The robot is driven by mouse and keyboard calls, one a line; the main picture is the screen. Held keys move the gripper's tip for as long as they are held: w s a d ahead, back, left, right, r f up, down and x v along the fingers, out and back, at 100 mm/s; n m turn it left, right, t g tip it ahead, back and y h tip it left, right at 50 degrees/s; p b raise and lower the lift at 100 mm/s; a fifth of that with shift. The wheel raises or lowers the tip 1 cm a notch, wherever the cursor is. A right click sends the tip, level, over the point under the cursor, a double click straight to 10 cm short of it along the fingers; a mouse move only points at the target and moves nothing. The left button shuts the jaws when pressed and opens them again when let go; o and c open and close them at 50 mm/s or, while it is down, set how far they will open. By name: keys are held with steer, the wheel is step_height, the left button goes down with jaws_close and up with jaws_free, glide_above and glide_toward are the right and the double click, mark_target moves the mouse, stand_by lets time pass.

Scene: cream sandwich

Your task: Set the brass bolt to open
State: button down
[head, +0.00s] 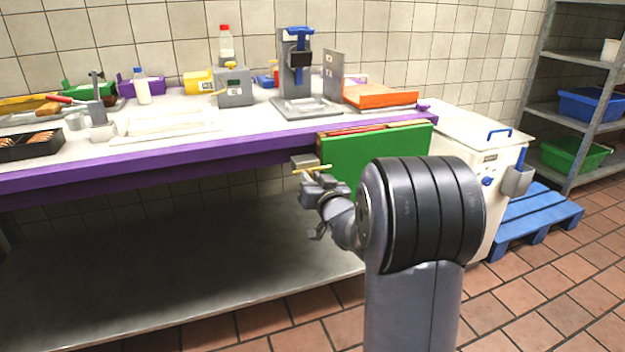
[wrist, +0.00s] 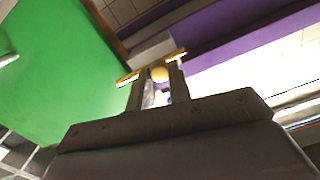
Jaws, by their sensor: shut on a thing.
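The brass bolt (head: 318,168) shows in the head view as a thin yellow bar just below the purple counter edge, beside a small grey block (head: 303,159). In the wrist view the brass bolt (wrist: 159,74) shows as a round end between my fingers, with brass bars at both sides. My gripper (head: 313,179) is shut on the bolt, and it also shows in the wrist view (wrist: 157,86). The fingers hide part of the bolt, and I cannot tell its set position.
A green panel (head: 372,160) hangs at the counter front, right of the bolt and close to my gripper. The counter's purple edge (head: 180,154) runs above. A lower steel shelf (head: 190,260) is bare. A white chest (head: 470,130) stands at the right.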

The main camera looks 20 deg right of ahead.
steer(key=a+b, duration=0.2)
steer(key=a, duration=0.1)
steer(key=shift+a, duration=0.4)
steer(key=c, duration=1.3)
jaws_free()
steer(key=shift+a, duration=0.15)
steer(key=s+p, duration=0.2)
steer(key=s, duration=0.8)
steer(key=shift+s, duration=0.4)
